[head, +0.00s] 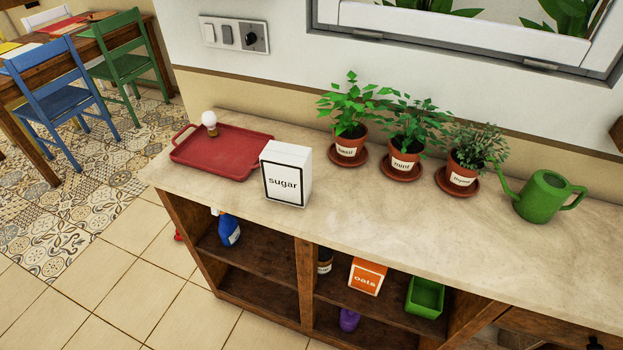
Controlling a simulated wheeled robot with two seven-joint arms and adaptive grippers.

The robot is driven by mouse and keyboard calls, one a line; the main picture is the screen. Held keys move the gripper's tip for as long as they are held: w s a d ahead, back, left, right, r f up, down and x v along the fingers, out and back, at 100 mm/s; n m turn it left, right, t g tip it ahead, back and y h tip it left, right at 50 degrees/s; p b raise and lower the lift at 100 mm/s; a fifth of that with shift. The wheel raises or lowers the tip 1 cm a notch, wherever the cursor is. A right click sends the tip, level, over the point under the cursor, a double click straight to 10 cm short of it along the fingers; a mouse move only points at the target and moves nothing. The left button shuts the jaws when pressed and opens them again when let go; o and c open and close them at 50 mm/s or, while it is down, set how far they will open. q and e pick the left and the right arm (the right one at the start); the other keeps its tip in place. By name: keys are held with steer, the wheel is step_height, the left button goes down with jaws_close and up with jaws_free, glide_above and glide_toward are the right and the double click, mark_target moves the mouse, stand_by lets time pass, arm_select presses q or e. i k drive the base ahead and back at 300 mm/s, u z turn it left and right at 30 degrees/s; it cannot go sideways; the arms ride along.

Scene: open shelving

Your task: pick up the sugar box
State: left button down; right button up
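The sugar box (286,174) is a white box with a black-framed label reading "sugar". It stands upright on the pale countertop (370,225), near the front edge and just right of the red tray. Its front label faces me. Neither of my grippers shows in the head view, so their state is hidden.
A red tray (228,152) with a light bulb (209,119) at its back left corner lies left of the box. Potted basil (348,147), mint (404,160) and thyme (464,172) and a green watering can (543,197) stand right. Shelves below hold an oats box (367,277) and a blue bottle (229,231).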

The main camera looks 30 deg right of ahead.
mark_target(286, 169)
steer(key=u, duration=1.4)
steer(key=i, duration=1.35)
steer(key=z, duration=2.5)
